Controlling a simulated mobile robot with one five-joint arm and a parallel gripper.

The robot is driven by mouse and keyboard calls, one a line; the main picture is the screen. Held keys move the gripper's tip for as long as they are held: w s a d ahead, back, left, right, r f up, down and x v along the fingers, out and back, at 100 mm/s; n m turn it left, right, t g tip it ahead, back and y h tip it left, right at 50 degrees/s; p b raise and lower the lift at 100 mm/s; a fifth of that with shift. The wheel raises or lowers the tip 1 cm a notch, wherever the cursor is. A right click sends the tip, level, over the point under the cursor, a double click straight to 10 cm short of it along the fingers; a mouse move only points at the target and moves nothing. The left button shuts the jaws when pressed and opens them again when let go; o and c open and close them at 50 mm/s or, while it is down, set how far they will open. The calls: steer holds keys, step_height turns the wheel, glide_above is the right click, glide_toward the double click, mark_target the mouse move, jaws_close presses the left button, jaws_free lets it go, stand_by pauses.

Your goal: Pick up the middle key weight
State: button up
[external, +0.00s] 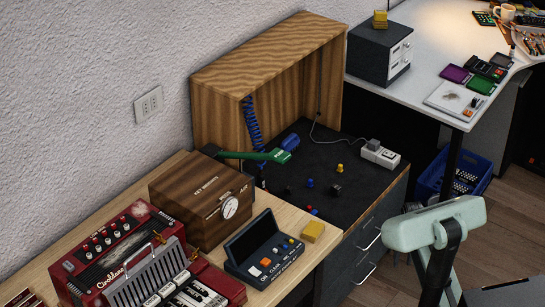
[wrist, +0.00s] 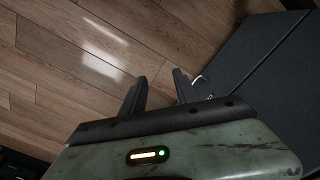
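Several small weights stand on the dark work surface (external: 350,205) in the external view. They include a yellow one (external: 339,168), a blue one (external: 310,183), a black one (external: 335,191) and a red one (external: 309,207). I cannot tell which is the middle key weight. A wooden box with "key weights" lettering and a dial (external: 203,203) stands left of them. My gripper (wrist: 160,75) is open and empty in the wrist view, above the wooden floor beside a dark cabinet. Its fingers are not visible in the external view, where my arm is at lower right. No weight shows in the wrist view.
A wooden hood (external: 220,88) encloses the surface's back and left. A green-handled tool (external: 278,156) and a power strip (external: 380,154) lie there. Drawer handles (external: 364,274) project from the front. A blue crate (external: 466,170) stands on the floor; the floor (wrist: 60,60) below my gripper is clear.

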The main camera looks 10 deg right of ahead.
steer(key=shift+o, duration=1.2)
steer(key=shift+r, duration=0.1)
